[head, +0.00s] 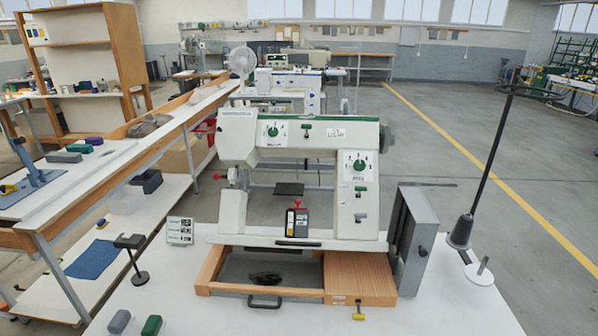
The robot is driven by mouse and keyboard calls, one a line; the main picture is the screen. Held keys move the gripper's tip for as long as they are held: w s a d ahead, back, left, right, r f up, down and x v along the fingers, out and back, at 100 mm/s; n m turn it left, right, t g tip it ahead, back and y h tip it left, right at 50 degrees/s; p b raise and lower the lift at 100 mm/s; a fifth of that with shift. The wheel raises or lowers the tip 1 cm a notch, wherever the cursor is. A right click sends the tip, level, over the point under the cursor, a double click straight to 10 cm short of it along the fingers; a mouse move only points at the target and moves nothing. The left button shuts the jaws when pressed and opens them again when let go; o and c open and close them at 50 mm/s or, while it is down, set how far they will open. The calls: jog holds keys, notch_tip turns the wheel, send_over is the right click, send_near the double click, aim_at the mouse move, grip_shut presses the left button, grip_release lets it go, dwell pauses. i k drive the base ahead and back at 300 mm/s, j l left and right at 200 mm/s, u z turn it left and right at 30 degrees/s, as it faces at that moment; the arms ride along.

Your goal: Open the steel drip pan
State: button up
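The white eyelet press (300,180) stands on a white table, over a wooden base frame (209,272). A shallow grey tray, seemingly the steel drip pan (235,268), sits low inside the left part of this frame. A dark bow handle (265,302) sticks out at the frame's front edge, below the tray. A small black object (265,279) lies in the tray; I cannot tell what it is. How far the tray is pulled out is hard to tell. My gripper is not in view, and nothing touches the handle.
A grey steel box (412,235) and a thread stand (462,232) are at right. A black stand (134,258) and green (152,325) and grey (119,321) blocks are at left. The table before the handle looks clear.

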aim_at(241, 269)
jog(key=i+j+u, duration=0.5)
jog(key=i+j, duration=0.15)
jog(key=i+j+u, duration=0.5)
jog(key=i, duration=0.3)
